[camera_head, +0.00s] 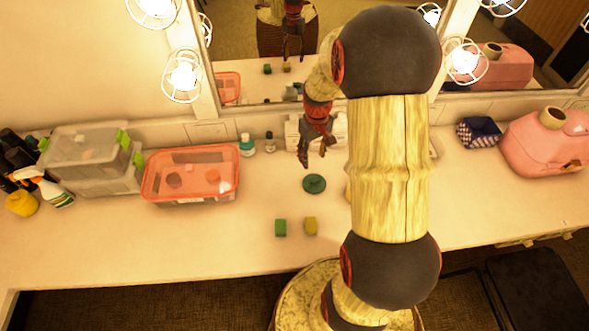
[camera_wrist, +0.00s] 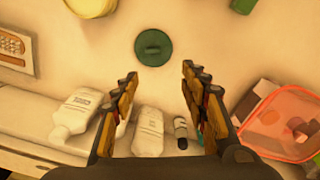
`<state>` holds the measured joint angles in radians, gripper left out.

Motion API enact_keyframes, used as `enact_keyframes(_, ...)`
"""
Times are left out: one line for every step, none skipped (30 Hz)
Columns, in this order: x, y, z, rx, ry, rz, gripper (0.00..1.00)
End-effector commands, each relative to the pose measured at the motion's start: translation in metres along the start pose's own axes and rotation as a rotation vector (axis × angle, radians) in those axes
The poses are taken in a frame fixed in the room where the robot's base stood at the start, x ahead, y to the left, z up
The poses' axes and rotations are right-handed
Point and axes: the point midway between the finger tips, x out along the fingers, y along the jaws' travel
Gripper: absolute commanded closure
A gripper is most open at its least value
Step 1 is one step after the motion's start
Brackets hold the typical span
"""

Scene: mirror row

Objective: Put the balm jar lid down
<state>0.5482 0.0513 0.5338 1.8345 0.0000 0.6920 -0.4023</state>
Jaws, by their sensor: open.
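The balm jar lid, a dark green disc with a small round knob (camera_head: 314,184), lies flat on the counter. In the wrist view the lid (camera_wrist: 153,47) is just beyond my fingertips, with bare counter around it. My gripper (camera_head: 313,156) hangs pointing down, behind the lid towards the mirror. In the wrist view my gripper (camera_wrist: 158,75) has its two fingers wide apart with nothing between the tips. The fingers are clear of the lid. A yellow round thing (camera_wrist: 92,4) is cut off at the wrist view's top edge; I cannot tell whether it is the jar.
A red see-through container (camera_head: 190,175) stands left, beside stacked clear boxes (camera_head: 92,158). White bottles (camera_wrist: 77,112) stand near the mirror. A green block (camera_head: 280,227) and a yellow block (camera_head: 311,226) lie in front. A pink case (camera_head: 545,145) is right. The front left counter is clear.

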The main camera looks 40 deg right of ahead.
Motion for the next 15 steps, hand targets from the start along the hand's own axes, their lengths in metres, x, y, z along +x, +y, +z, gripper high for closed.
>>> enact_keyframes(-0.025,-0.014,-0.003,-0.014,0.029,0.010,0.55)
enact_keyframes(-0.039,-0.024,-0.003,-0.020,0.044,0.015,0.55)
enact_keyframes(-0.059,-0.038,-0.002,-0.028,0.068,0.021,0.55)
enact_keyframes(-0.074,-0.049,0.000,-0.034,0.087,0.025,0.55)
enact_keyframes(-0.090,-0.061,0.003,-0.040,0.104,0.029,0.55)
enact_keyframes(-0.109,-0.076,0.008,-0.047,0.130,0.032,0.55)
enact_keyframes(-0.123,-0.088,0.013,-0.054,0.149,0.034,0.55)
enact_keyframes(-0.136,-0.098,0.019,-0.059,0.167,0.034,0.55)
enact_keyframes(-0.152,-0.113,0.027,-0.066,0.192,0.034,0.55)
enact_keyframes(-0.164,-0.123,0.034,-0.072,0.211,0.034,0.55)
enact_keyframes(-0.175,-0.133,0.042,-0.078,0.230,0.032,0.55)
enact_keyframes(-0.189,-0.146,0.053,-0.086,0.255,0.029,0.55)
enact_keyframes(-0.198,-0.155,0.062,-0.090,0.274,0.026,0.55)
enact_keyframes(-0.207,-0.164,0.072,-0.096,0.293,0.023,0.55)
enact_keyframes(-0.218,-0.175,0.085,-0.103,0.318,0.016,0.55)
